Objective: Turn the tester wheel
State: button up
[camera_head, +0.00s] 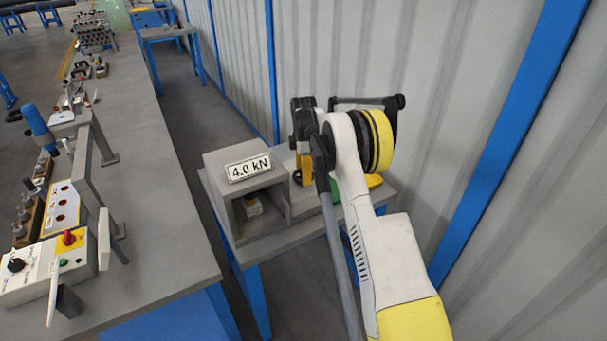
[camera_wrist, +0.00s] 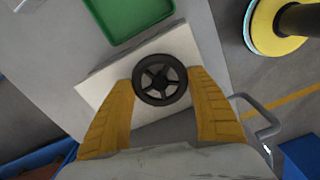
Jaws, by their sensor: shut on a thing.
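The tester is a grey box (camera_head: 243,168) with a "4.0 kN" label (camera_head: 248,168), standing on a small blue-legged bench in the head view. The tester wheel (camera_wrist: 160,81), black and spoked, lies in the middle of the wrist view over a pale plate (camera_wrist: 183,45). My gripper (camera_wrist: 161,82) has its two yellow fingers on the left and right sides of the rim, shut on the wheel. In the head view my gripper (camera_head: 304,168) points down beside the grey box. The wheel cannot be made out there, and my arm covers part of the bench.
A green tray (camera_wrist: 128,14) lies close to the wheel at the top of the wrist view. A corrugated wall (camera_head: 450,90) with blue posts stands close behind the bench. A long grey table (camera_head: 165,240) with a control box (camera_head: 75,262) is on the left, across a narrow gap.

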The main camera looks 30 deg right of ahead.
jog(key=o, duration=1.2)
notch_tip(320, 180, up, 12)
